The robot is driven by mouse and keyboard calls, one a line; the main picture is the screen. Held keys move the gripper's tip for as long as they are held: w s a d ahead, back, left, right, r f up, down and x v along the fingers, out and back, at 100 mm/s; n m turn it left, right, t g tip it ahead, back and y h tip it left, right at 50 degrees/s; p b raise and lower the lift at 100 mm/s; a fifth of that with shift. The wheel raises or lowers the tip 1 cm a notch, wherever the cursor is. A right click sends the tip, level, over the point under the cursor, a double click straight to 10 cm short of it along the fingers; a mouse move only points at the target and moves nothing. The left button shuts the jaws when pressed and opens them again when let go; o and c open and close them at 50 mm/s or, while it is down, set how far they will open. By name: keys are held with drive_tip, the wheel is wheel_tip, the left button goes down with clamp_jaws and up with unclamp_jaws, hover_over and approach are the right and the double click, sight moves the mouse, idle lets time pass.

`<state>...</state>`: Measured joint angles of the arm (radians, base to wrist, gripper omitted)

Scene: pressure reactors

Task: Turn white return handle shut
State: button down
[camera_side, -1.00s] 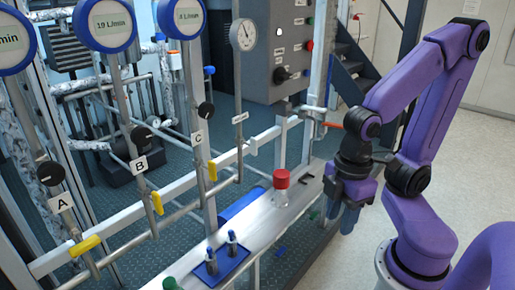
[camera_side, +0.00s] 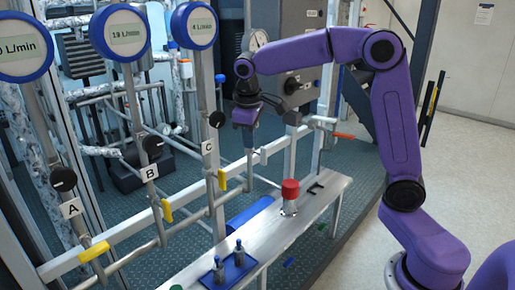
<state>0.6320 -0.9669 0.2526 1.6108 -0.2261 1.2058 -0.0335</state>
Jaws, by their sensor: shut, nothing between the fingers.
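The white return handle (camera_side: 264,157) is a small pale piece on the horizontal rail, right of the valve labelled C. Its exact angle is hard to tell at this size. My gripper (camera_side: 250,152) points down beside the return pipe, with its shut fingers close to the left of the white handle. I cannot tell whether they touch it. The fingers hold nothing.
Yellow handles A (camera_side: 93,252), B (camera_side: 167,210) and C (camera_side: 222,180) line the rail to the left. A red-capped bottle (camera_side: 290,197) and a blue tray (camera_side: 238,266) stand on the bench below.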

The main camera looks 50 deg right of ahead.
sight(265, 148)
drive_tip(key=w+d+m+g+h, duration=0.2)
drive_tip(key=w+d+m, duration=0.3)
drive_tip(key=w+d, duration=0.1)
drive_tip(key=x, duration=0.9)
drive_tip(key=shift+d, duration=0.25)
drive_tip(key=shift+d+r+y, duration=0.25)
drive_tip(key=shift+d+y, duration=0.3)
drive_tip(key=shift+y, duration=0.55)
drive_tip(key=shift+d, duration=0.1)
drive_tip(key=shift+d+r+y, duration=0.1)
drive_tip(key=shift+d+y, duration=0.25)
drive_tip(key=shift+y, duration=0.5)
drive_tip(key=shift+d+r+y, duration=0.1)
drive_tip(key=shift+d+y, duration=0.25)
drive_tip(key=shift+y, duration=0.5)
drive_tip(key=shift+d, duration=0.15)
drive_tip(key=shift+d+f, duration=0.1)
drive_tip(key=shift+d, duration=0.45)
